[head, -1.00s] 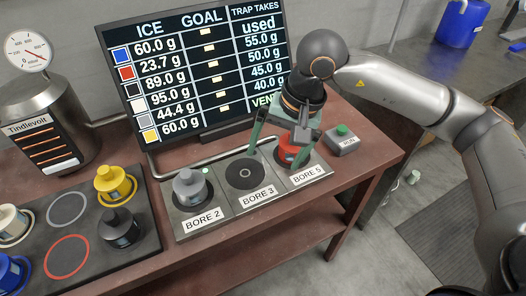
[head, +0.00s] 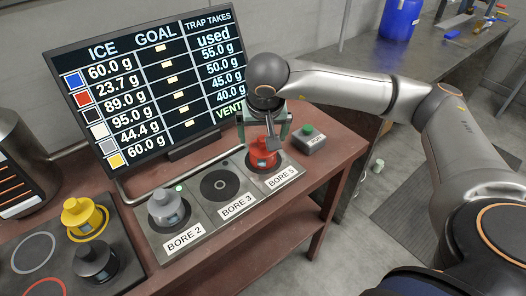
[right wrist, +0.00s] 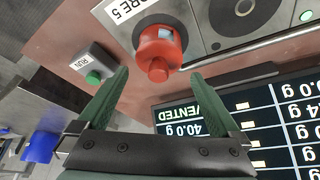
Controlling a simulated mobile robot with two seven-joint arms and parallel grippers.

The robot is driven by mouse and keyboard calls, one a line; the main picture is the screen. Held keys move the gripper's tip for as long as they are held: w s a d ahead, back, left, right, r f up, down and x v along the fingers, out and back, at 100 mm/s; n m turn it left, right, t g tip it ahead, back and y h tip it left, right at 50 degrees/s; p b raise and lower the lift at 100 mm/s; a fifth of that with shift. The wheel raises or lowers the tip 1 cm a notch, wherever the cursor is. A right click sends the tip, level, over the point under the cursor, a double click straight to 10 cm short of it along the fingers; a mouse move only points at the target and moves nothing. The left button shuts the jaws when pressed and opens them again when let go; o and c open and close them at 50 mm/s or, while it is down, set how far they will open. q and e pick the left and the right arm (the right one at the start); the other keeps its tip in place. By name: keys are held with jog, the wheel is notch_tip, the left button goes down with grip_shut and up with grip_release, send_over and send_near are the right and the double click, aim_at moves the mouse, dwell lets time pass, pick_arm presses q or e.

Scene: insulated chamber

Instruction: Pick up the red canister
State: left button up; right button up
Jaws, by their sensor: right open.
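The red canister (head: 263,153) stands upright in the BORE 5 seat at the right end of the bore panel. In the right wrist view its knob (right wrist: 158,70) points toward my gripper. My right gripper (head: 264,133) is open and empty at the canister. In the right wrist view its fingers (right wrist: 160,76) are spread on either side of the knob's line, with the tips about level with the knob and apart from it. My left gripper is not in view.
The green-button RUN box (head: 308,140) stands just right of BORE 5. A grey canister (head: 167,208) sits in BORE 2; BORE 3 (head: 220,184) is empty. The screen (head: 150,90) rises behind. Yellow (head: 83,217) and black (head: 95,262) canisters stand at lower left.

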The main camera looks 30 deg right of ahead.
aim_at(263, 139)
jog(key=x, duration=0.4)
jog(key=shift+s+d+f, duration=0.1)
jog(key=shift+d+f, duration=0.05)
jog(key=shift+c, duration=0.2)
jog(key=c, duration=1.2)
